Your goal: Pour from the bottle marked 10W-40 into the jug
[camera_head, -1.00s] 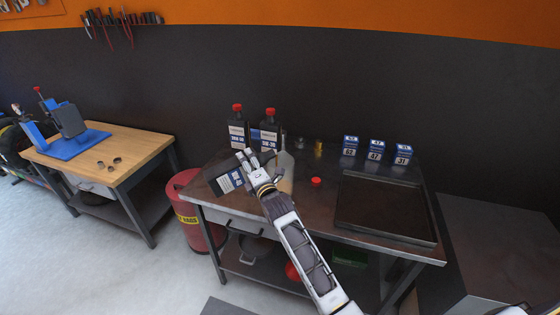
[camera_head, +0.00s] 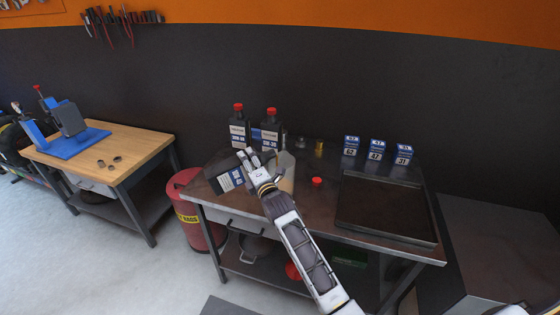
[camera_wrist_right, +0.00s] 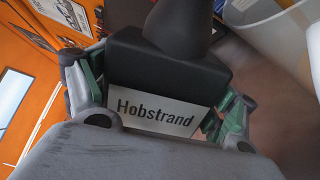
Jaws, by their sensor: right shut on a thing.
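My right gripper (camera_head: 252,160) is shut on a dark bottle (camera_head: 222,168) with a white and blue label, above the left part of the metal bench. The bottle leans over in the head view; its label's grade is too small to read surely. In the right wrist view the gripper (camera_wrist_right: 155,100) has a finger on each side of the black bottle (camera_wrist_right: 165,60), labelled "Hobstrand". The pale translucent jug (camera_head: 287,172) stands just right of the gripper, partly hidden by it. Its rim and wall show at the wrist view's upper right (camera_wrist_right: 270,30). My left gripper is out of view.
Two dark bottles with red caps (camera_head: 238,128) (camera_head: 270,128) stand behind the gripper. A red cap (camera_head: 317,182) sits right of the jug. A dark tray (camera_head: 388,238) fills the bench's right side, with blue-and-white boxes (camera_head: 376,150) behind it. A brass-coloured piece (camera_head: 319,148) stands at the back.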

